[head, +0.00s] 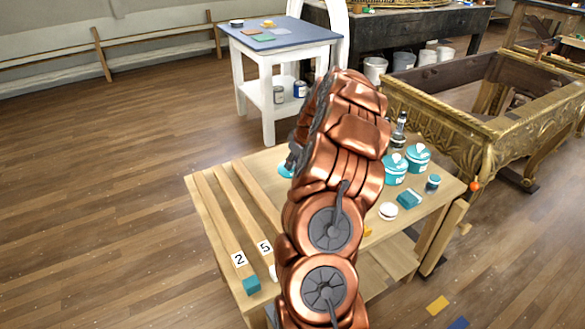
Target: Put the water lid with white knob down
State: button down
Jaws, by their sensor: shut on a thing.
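My gripper (292,158) shows only as a dark sliver at the left edge of my copper arm, which hides most of it. It is shut on a teal piece, the water lid (286,170), which peeks out just below it over the table. Its white knob is hidden, and I cannot tell whether the lid touches the tabletop. Two teal pots with white knobs on top, a nearer one (396,170) and a farther one (418,158), stand at the right of the wooden table (238,172).
A white disc (388,211), a teal block (409,199) and a small teal jar (433,183) are on the right side. A dark bottle (399,128) stands behind the pots. Wooden rails with number cards and a teal cube (251,286) are at left. A gilt console (450,118) stands close behind.

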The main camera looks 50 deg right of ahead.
aim_at(294, 165)
jog(key=shift+w+d, duration=0.25)
jog(key=shift+w, duration=0.1)
jog(key=shift+f, duration=1.8)
jog(key=shift+f, duration=0.15)
jog(key=c, duration=0.9)
grip_release()
jog(key=shift+c, duration=0.2)
